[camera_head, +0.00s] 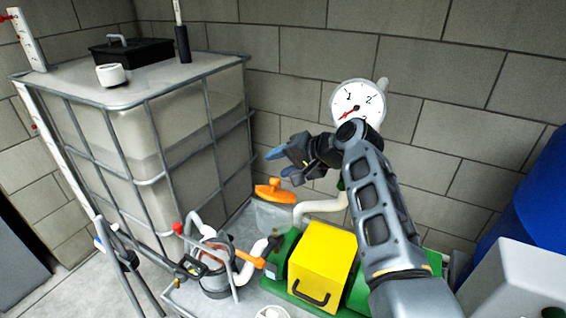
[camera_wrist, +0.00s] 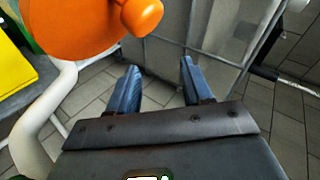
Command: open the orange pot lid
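The orange pot lid (camera_head: 275,190) sits on a translucent pot (camera_head: 272,216) beside the wall, behind the yellow box. In the wrist view the orange lid (camera_wrist: 85,22) fills the upper left, with its rounded knob (camera_wrist: 142,15) pointing right. My gripper (camera_head: 277,162) is just above the lid in the head view. In the wrist view my gripper (camera_wrist: 160,68) has its two blue fingers apart with nothing between them. The lid lies beyond and to the left of the fingers, and I see no contact.
A large caged tank (camera_head: 130,140) stands at the left. A yellow box (camera_head: 322,262) on a green machine, a white pipe (camera_head: 320,206) and a gauge (camera_head: 357,102) are close by. A metal canister (camera_head: 213,265) with hoses stands in front. Blue barrels (camera_head: 545,200) are at the right.

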